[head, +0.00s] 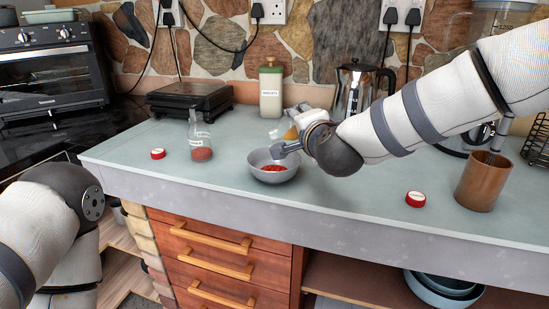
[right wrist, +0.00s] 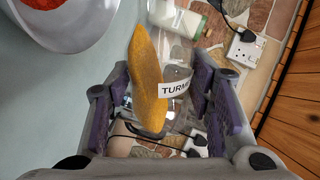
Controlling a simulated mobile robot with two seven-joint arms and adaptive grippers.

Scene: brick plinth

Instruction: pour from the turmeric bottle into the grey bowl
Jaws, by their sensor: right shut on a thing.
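My right gripper (head: 288,148) is shut on the turmeric bottle (head: 291,133), a clear bottle with orange-yellow powder. The bottle is tilted well over, close above the back right of the grey bowl. In the right wrist view the bottle (right wrist: 146,80) lies between the purple finger pads, its label partly hidden, with the powder spread along one side. The grey bowl (head: 259,174) stands on the counter with red powder inside; its rim also shows in the right wrist view (right wrist: 108,25). No falling powder can be made out. My left gripper is out of view.
A clear bottle of red powder (head: 201,152) stands left of the bowl.

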